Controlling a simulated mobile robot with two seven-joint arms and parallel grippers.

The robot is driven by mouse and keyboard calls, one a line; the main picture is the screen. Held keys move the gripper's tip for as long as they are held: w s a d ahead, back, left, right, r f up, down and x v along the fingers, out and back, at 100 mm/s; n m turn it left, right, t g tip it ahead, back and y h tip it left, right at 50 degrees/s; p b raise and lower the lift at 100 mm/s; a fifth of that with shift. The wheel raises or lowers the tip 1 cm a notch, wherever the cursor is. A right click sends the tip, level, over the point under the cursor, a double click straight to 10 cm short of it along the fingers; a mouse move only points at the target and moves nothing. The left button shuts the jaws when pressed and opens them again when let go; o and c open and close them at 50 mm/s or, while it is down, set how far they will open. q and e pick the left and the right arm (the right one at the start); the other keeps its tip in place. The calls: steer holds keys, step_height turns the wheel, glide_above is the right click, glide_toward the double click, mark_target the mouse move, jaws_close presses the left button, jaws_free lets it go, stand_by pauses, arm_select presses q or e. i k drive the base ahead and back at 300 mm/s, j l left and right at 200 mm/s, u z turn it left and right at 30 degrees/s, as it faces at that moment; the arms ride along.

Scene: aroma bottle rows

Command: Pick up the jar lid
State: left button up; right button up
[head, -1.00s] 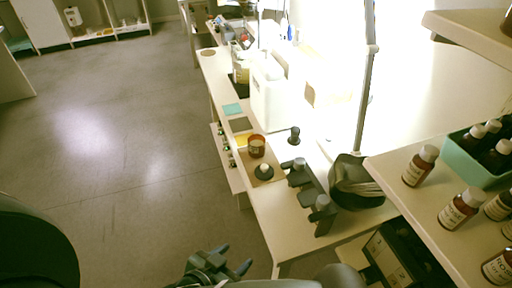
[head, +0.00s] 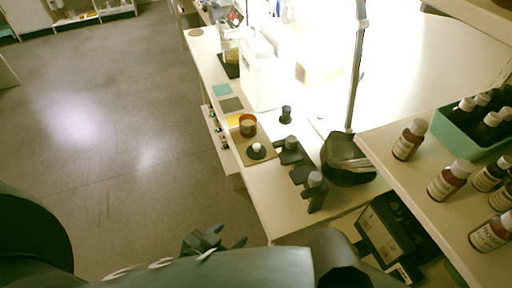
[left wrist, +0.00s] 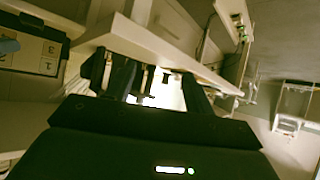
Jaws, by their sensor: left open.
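The jar lid (head: 256,151), dark with a pale round knob, lies on a brown board on the long bench in the head view. An amber jar (head: 248,126) stands just beyond it on the same board. My left gripper (head: 231,237) is open and empty near the bottom of the head view, off the bench's near corner and well short of the lid. In the left wrist view, its fingers (left wrist: 148,80) are spread apart in front of the bench edge. The lid cannot be made out there. My right gripper is not in view.
A dark stand with several knobs (head: 304,172) and a lamp base (head: 347,160) stand right of the lid. Brown bottles (head: 448,180) and a teal box (head: 470,130) occupy the right shelf. A drawer front (head: 217,137) lines the bench's left side. Open floor lies left.

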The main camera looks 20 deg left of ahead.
mark_target(256, 151)
steer(key=j+z, duration=0.15)
steer(key=z, duration=0.2)
steer(key=j+z, duration=0.1)
steer(key=z, duration=0.25)
steer(key=k+j+z, duration=0.1)
steer(key=z, duration=0.25)
steer(key=k+j+z, duration=0.55)
steer(key=k+j, duration=0.15)
steer(key=j, duration=0.6)
steer(key=i, duration=0.3)
steer(key=z, duration=0.05)
